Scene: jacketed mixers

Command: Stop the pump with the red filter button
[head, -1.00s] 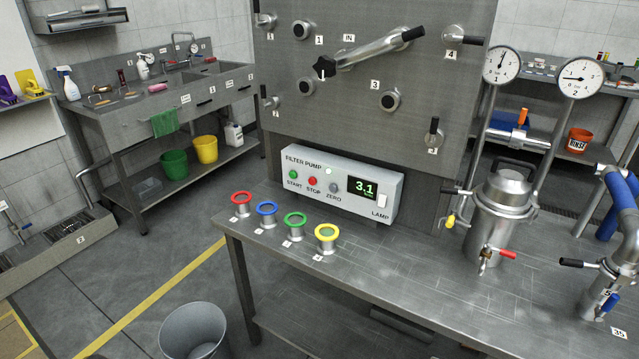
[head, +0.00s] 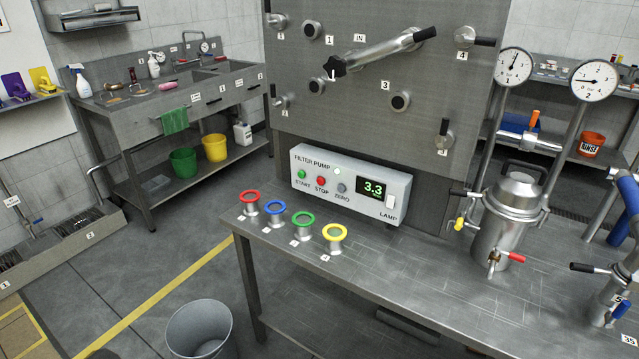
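The filter pump box (head: 350,184) is a pale grey control box at the back of the steel bench, against the upright panel. Its red STOP button (head: 321,181) sits between the green START button (head: 302,174) and the grey ZERO button (head: 342,188). A small lamp (head: 337,171) above them is lit whitish green. The display (head: 371,188) reads 3.3 in green digits. A white LAMP switch (head: 391,201) is at the box's right end. Neither of my grippers is in the head view.
Several coloured-ring cups, including a yellow one (head: 335,232), stand on the bench (head: 420,270) in front of the box. A steel filter vessel (head: 505,215) with a red-handled tap and gauges stands at right. A grey bin (head: 200,330) is on the floor at left.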

